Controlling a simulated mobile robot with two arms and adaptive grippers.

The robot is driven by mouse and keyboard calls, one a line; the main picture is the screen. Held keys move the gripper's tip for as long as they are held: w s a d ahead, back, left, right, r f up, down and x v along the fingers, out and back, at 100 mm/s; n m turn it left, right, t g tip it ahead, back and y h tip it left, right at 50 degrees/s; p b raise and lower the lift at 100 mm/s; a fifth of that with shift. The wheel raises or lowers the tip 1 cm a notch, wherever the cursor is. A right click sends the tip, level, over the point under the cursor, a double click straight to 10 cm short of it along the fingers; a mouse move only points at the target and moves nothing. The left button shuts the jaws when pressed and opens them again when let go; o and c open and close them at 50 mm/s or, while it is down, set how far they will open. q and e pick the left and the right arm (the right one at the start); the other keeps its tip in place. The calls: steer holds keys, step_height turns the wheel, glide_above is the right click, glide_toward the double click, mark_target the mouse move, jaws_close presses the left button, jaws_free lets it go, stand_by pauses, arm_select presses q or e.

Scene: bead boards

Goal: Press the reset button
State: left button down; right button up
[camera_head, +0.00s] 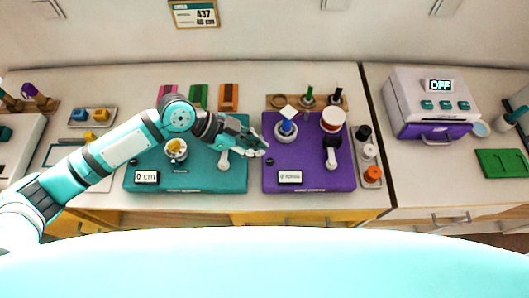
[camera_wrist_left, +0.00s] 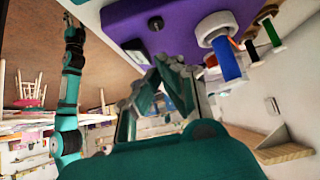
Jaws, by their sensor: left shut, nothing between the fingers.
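My left gripper (camera_head: 262,146) is shut and empty. It is over the left part of the purple board (camera_head: 318,181). A small dark round button (camera_head: 270,161) on that board is just below the fingertips in the head view; I cannot read a reset label on it. In the left wrist view the shut fingers (camera_wrist_left: 157,68) point at the purple board (camera_wrist_left: 180,12), with a black round button (camera_wrist_left: 155,23) beyond them, apart from the tips. The teal board (camera_head: 205,180) also has a dark button (camera_head: 133,162) at its left edge.
The purple board carries a blue post (camera_head: 287,128), a white spool (camera_head: 332,120), a black-topped lever (camera_head: 332,152) and a small display (camera_head: 290,177). A small tray (camera_head: 372,181) stands at its right. A purple-fronted machine (camera_head: 438,130) reads OFF. Another arm of mine (camera_wrist_left: 70,90) shows in the wrist view.

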arm_select(q)
steer(key=b+v, duration=0.1)
steer(key=v, duration=0.4)
steer(key=shift+w+a+r, duration=0.15)
steer(key=shift+r, duration=0.3)
